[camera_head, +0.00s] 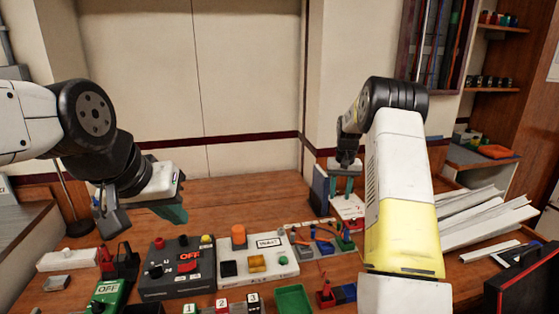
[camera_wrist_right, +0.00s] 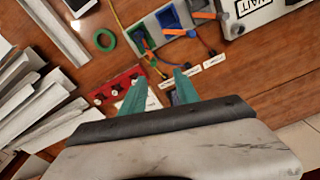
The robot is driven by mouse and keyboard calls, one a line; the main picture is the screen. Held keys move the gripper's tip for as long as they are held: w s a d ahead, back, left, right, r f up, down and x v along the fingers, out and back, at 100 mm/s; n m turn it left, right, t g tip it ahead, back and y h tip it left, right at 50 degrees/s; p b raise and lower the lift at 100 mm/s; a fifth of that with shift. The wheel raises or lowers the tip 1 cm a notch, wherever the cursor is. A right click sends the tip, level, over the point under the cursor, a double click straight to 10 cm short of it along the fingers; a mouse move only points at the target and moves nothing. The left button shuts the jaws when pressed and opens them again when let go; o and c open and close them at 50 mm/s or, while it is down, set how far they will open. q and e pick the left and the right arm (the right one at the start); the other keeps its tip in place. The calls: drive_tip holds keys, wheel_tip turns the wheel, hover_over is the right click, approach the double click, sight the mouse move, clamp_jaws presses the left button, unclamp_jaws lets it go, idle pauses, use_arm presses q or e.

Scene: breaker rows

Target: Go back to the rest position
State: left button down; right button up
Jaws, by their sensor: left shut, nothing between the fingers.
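My left gripper (camera_head: 172,212) hangs in the air at the left, above the back of the wooden bench (camera_head: 235,195). Its teal fingers are shut with nothing seen between them. My right gripper (camera_head: 345,184) points down over the bench, right of the middle. In the right wrist view its two teal fingers (camera_wrist_right: 160,92) stand apart, with no object seen held between them. Beneath and beyond the fingers are a red block (camera_wrist_right: 118,88) and a grey strip with coloured blocks (camera_wrist_right: 170,22). My right forearm hides part of the bench in the head view.
A dark box with a red OFF switch (camera_head: 189,262), a green OFF box (camera_head: 108,292) and a white panel (camera_head: 284,268) stand along the front. A green tray (camera_head: 293,300) lies near the front edge. White channels (camera_head: 480,220) lie at the right. The back-left bench is clear.

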drive_tip(key=s+a+r+t, duration=0.1)
drive_tip(key=s+a+r, duration=0.2)
drive_tip(key=s+r, duration=0.35)
drive_tip(key=s+a+r+t+y, duration=0.1)
drive_tip(key=s+a+r, duration=0.2)
drive_tip(key=s+r, duration=0.3)
drive_tip(key=s+a+r+t, duration=0.1)
drive_tip(key=s+a+r, duration=0.2)
drive_tip(key=s+r, duration=0.35)
drive_tip(key=s+a+r+n+t, duration=0.1)
drive_tip(key=s+a, duration=0.2)
drive_tip(key=s, duration=0.6)
drive_tip(key=s+a+n+t+y, duration=0.1)
drive_tip(key=s+a, duration=0.1)
drive_tip(key=s, duration=0.8)
drive_tip(key=shift+s+a+r, duration=0.2)
drive_tip(key=shift+a+r, duration=0.2)
